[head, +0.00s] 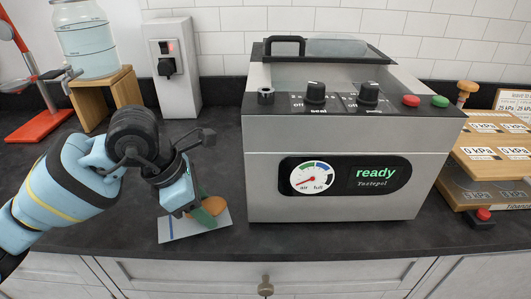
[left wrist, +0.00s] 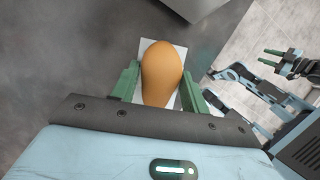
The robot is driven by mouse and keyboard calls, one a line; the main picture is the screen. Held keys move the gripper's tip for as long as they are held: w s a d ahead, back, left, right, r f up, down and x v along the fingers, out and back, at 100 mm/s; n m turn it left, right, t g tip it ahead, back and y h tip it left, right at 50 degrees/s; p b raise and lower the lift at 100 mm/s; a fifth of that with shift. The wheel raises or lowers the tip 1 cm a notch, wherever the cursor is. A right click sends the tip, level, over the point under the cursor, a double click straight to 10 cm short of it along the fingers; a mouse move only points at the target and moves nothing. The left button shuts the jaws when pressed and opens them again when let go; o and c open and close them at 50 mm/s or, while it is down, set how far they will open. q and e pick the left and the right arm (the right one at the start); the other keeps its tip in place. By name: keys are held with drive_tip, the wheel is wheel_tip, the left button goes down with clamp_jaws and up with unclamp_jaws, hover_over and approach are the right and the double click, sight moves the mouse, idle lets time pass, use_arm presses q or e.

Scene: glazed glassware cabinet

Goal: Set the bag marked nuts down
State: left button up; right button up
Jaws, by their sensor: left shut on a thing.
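A pale flat bag (head: 180,227) with a blue stripe and an orange-brown lump (head: 215,205) lies on or just above the dark counter, left of the steel machine. I cannot read any mark on it. My left gripper (head: 203,210) points down, its green fingers shut on the lump. In the left wrist view the lump (left wrist: 162,72) sits between the fingers, with the pale sheet (left wrist: 149,44) behind it. I cannot tell whether the bag touches the counter. My right gripper (left wrist: 276,59) shows at the right of the left wrist view, its fingers apart and empty.
The steel machine (head: 260,185) with a dial and a "ready" display stands right of the bag. A white socket box (head: 180,95), a wooden stand with a water jar (head: 85,45) and a red-based stand (head: 40,125) are behind. Stacked boards (head: 490,155) are far right.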

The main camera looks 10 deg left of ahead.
use_arm(q)
drive_tip(key=n, duration=0.1)
drive_tip(key=w+r+n+t+y, duration=0.1)
drive_tip(key=n, duration=0.1)
drive_tip(key=shift+n, duration=0.3)
drive_tip(key=n, duration=0.2)
drive_tip(key=w+n+y, duration=0.1)
drive_tip(key=shift+w+a+r+n+t+p, duration=0.1)
drive_tip(key=shift+r+n+t+p, duration=0.3)
drive_tip(key=n, duration=0.1)
drive_tip(key=r+n+y, duration=0.1)
drive_tip(key=n, duration=0.1)
drive_tip(key=shift+w+y, duration=0.3)
drive_tip(key=shift+w, duration=0.1)
drive_tip(key=n, duration=0.1)
drive_tip(key=n+y, duration=0.1)
drive_tip(key=n, duration=0.1)
drive_tip(key=shift+w+a+r+n+p, duration=0.2)
drive_tip(key=shift+w+r+n+p, duration=0.1)
drive_tip(key=shift+w+r+n, duration=0.1)
drive_tip(key=shift+a, duration=0.1)
